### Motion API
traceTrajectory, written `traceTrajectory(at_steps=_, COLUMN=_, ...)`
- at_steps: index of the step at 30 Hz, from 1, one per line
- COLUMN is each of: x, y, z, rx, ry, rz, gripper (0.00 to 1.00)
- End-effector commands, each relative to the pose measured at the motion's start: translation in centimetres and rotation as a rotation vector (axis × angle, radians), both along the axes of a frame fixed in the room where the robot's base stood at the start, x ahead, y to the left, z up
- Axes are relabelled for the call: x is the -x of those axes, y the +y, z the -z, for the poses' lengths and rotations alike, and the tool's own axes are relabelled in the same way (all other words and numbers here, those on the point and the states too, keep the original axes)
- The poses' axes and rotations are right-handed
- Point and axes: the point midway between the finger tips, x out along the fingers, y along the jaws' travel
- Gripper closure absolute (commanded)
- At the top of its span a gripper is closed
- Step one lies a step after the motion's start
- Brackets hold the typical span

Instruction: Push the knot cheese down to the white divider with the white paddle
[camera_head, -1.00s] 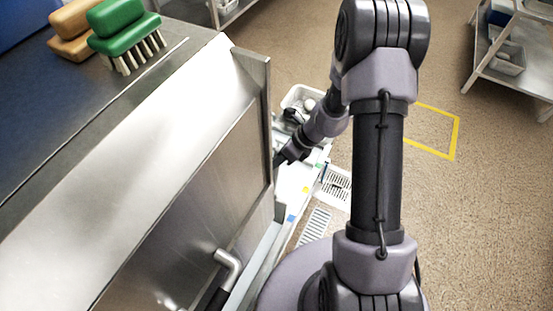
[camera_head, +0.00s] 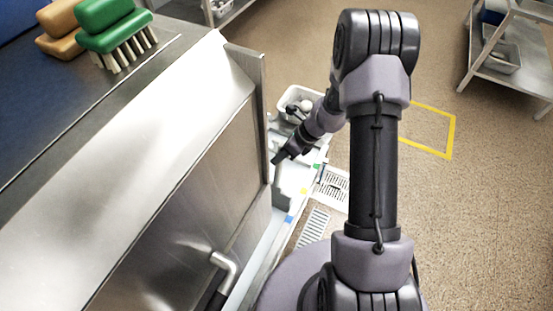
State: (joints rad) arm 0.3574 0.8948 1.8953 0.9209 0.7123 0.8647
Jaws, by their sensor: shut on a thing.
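My gripper (camera_head: 278,158) is low beside the right edge of the steel cabinet, over a narrow white surface (camera_head: 294,178). It is shut on a pale, upright bar (camera_head: 278,172), which looks like the white paddle; its lower end is hard to make out. A white basket (camera_head: 285,93) stands beyond my gripper with a whitish rounded item (camera_head: 306,105) and something dark in it. I cannot tell whether that item is a knot cheese. I cannot make out the white divider.
The steel cabinet (camera_head: 150,190) with a bar handle (camera_head: 225,262) fills the left. Green (camera_head: 113,27) and tan brushes lie on its top. White slotted trays (camera_head: 333,185) lie right of the white surface. A rack (camera_head: 505,60) stands far right; open floor lies between.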

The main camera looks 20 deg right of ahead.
Motion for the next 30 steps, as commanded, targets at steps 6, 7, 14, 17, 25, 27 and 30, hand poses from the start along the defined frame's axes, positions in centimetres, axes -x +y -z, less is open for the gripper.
traceTrajectory(at_steps=6, x=-1.3, y=-1.3, z=-0.2, rx=0.013, ry=-0.012, rz=0.001, gripper=1.0)
traceTrajectory(at_steps=7, x=-1.5, y=-1.5, z=-0.2, rx=0.014, ry=-0.014, rz=0.001, gripper=1.0)
traceTrajectory(at_steps=14, x=-2.8, y=-2.8, z=-0.3, rx=0.027, ry=-0.027, rz=0.001, gripper=1.0)
traceTrajectory(at_steps=17, x=-3.4, y=-3.4, z=-0.4, rx=0.034, ry=-0.034, rz=0.002, gripper=1.0)
traceTrajectory(at_steps=25, x=-5.0, y=-5.0, z=-0.5, rx=0.052, ry=-0.051, rz=0.0, gripper=1.0)
traceTrajectory(at_steps=27, x=-5.4, y=-5.4, z=-0.5, rx=0.057, ry=-0.057, rz=0.001, gripper=1.0)
traceTrajectory(at_steps=30, x=-5.8, y=-5.9, z=-0.5, rx=0.062, ry=-0.061, rz=0.0, gripper=1.0)
